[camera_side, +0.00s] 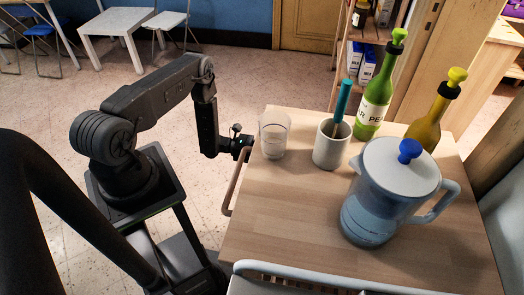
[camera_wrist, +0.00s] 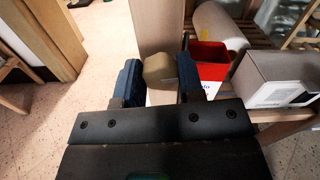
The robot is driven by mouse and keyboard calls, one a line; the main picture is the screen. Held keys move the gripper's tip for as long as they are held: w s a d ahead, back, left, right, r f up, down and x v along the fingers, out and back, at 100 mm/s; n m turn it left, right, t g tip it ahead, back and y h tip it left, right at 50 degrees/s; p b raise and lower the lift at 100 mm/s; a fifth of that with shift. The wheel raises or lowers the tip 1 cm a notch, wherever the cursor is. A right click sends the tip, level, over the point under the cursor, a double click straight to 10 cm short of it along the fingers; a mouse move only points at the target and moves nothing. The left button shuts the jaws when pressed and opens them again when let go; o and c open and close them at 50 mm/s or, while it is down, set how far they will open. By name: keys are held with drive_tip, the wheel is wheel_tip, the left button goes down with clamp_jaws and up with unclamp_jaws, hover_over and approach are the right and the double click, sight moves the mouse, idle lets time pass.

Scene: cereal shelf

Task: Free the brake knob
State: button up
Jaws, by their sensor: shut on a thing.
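My gripper (camera_side: 243,144) is at the left edge of the wooden table, by the upper end of a bar handle (camera_side: 234,183). In the wrist view my gripper (camera_wrist: 160,75) has its two dark blue fingers on either side of a tan, rounded block (camera_wrist: 158,70), shut on it. This block looks like a knob, but I cannot tell for certain that it is the brake knob. It is not discernible in the side view, where the gripper and table edge cover that spot.
On the wooden table (camera_side: 290,215), a clear glass (camera_side: 274,138) stands close to my gripper. Beyond are a white cup (camera_side: 331,150), two bottles and a blue pitcher (camera_side: 385,190). The wrist view shows a red box (camera_wrist: 208,62) and a grey box (camera_wrist: 275,75) at right.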

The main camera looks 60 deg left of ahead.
drive_tip(key=shift+a+f+n, duration=0.1)
drive_tip(key=shift+n, duration=8)
drive_tip(key=o, duration=0.9)
drive_tip(key=v, duration=1.3)
drive_tip(key=shift+s+a, duration=0.25)
